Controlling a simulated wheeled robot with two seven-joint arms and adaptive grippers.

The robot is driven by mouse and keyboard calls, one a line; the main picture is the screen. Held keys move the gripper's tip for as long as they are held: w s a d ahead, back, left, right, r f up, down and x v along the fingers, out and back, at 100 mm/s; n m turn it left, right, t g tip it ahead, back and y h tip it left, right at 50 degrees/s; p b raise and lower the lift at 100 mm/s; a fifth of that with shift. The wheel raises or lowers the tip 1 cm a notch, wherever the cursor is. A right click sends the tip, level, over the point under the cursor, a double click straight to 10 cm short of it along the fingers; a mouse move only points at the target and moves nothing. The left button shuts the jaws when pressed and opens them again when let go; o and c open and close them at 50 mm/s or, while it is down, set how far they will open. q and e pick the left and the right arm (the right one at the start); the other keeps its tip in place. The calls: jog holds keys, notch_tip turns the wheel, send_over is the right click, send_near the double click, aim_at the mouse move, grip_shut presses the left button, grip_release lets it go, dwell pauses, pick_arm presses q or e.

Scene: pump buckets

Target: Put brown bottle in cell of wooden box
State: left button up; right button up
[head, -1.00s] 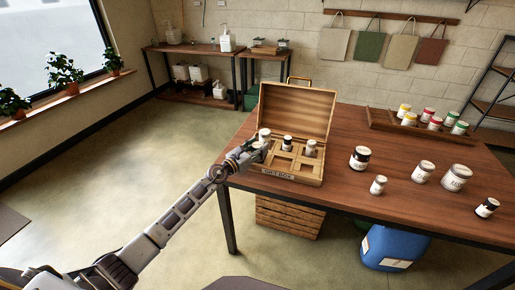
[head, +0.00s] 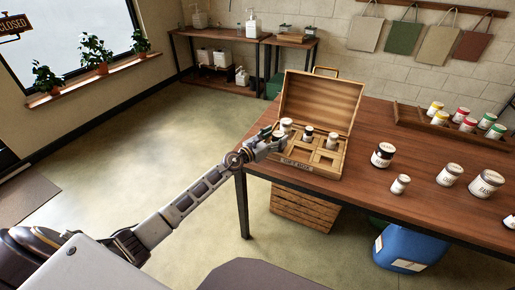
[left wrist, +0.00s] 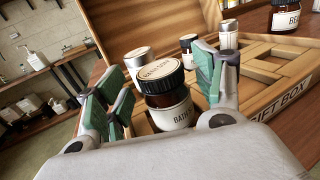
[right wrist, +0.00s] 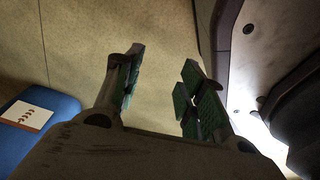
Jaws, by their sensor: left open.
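The brown bottle (left wrist: 170,108), with a black lid and a white label, stands upright between the fingers of my left gripper (left wrist: 160,88) in the left wrist view. That gripper is open, its green pads on either side of the bottle. In the head view my left gripper (head: 272,141) is at the left front of the wooden box (head: 320,95) and largely hides the bottle. The box's lid is up. White jars (head: 286,125) and a dark-lidded jar (head: 307,132) stand in its back cells. My right gripper (right wrist: 165,80) is open and empty in the right wrist view.
On the table (head: 360,185), a dark-lidded jar (head: 383,155), a small white jar (head: 400,184) and larger white jars (head: 449,174) stand right of the box. A tray (head: 430,123) of colour-lidded jars is behind. A blue drum (head: 405,248) is below.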

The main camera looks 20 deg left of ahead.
pick_arm(q)
jog(key=shift+v, duration=3.35)
jog(key=shift+b+v, duration=0.3)
jog(key=shift+v, duration=0.7)
jog(key=shift+s+a, duration=0.1)
jog(key=shift+s, duration=0.15)
jog(key=shift+s+a, duration=0.2)
jog(key=shift+s, duration=0.35)
pick_arm(e)
jog(key=w, duration=0.1)
jog(key=w+a+r, duration=0.1)
jog(key=shift+w+a+r, duration=0.2)
jog(key=shift+w+a, duration=0.05)
jog(key=shift+w, duration=0.05)
jog(key=shift+s, duration=0.15)
